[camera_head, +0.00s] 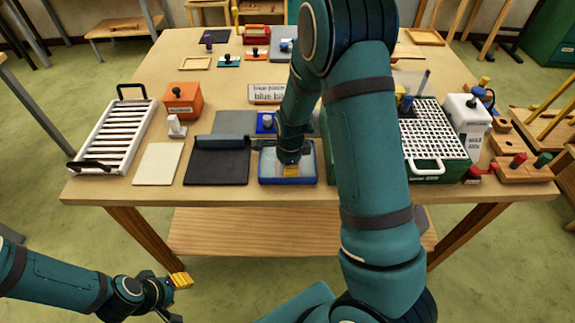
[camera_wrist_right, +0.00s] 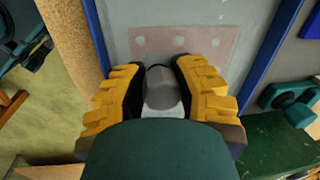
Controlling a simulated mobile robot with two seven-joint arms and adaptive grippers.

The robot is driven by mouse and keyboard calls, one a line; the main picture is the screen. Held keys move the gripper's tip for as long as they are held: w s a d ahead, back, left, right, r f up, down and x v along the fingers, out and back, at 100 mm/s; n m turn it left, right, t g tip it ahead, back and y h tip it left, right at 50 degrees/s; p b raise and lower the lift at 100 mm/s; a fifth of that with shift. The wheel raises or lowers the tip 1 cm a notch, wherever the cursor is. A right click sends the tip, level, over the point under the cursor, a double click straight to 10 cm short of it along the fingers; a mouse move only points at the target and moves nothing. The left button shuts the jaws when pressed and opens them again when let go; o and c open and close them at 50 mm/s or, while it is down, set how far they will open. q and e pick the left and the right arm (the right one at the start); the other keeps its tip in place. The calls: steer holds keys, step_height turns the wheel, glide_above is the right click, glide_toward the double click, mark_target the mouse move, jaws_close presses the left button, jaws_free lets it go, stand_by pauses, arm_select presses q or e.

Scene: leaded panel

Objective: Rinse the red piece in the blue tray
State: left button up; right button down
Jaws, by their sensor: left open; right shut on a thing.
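The blue tray (camera_head: 288,182) stands near the front edge of the table, and its blue rim (camera_wrist_right: 98,35) shows in the right wrist view. My right gripper (camera_head: 291,168) reaches down into it. In the right wrist view its yellow-padded fingers (camera_wrist_right: 163,78) are shut on a grey round knob (camera_wrist_right: 162,90). A flat, pale reddish piece (camera_wrist_right: 195,45) with light dots lies inside the tray beyond the knob. Whether the knob is joined to it is hidden. My left gripper (camera_head: 172,298) is open and empty, low in front of the table.
A dark mat (camera_head: 217,168) and a pale pad (camera_head: 157,164) lie left of the tray. A white roller rack (camera_head: 112,138) stands further left. A green crate with a white grid (camera_head: 435,135) stands right, beside a white jug (camera_head: 466,118). A small sign (camera_head: 267,92) stands behind.

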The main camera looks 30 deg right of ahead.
steer(key=shift+s+d, duration=0.15)
steer(key=shift+d, duration=0.1)
steer(key=shift+w+a, duration=0.4)
steer(key=shift+a, duration=0.3)
stand_by(1.0)
steer(key=shift+s+d, duration=0.2)
steer(key=shift+d, duration=0.2)
stand_by(0.3)
stand_by(1.2)
steer(key=shift+r+p, duration=2.45)
steer(key=shift+r, duration=0.1)
steer(key=shift+r+p, duration=1.35)
steer(key=shift+r, duration=0.2)
steer(key=c, duration=1.7)
jaws_free()
steer(key=shift+f, duration=0.1)
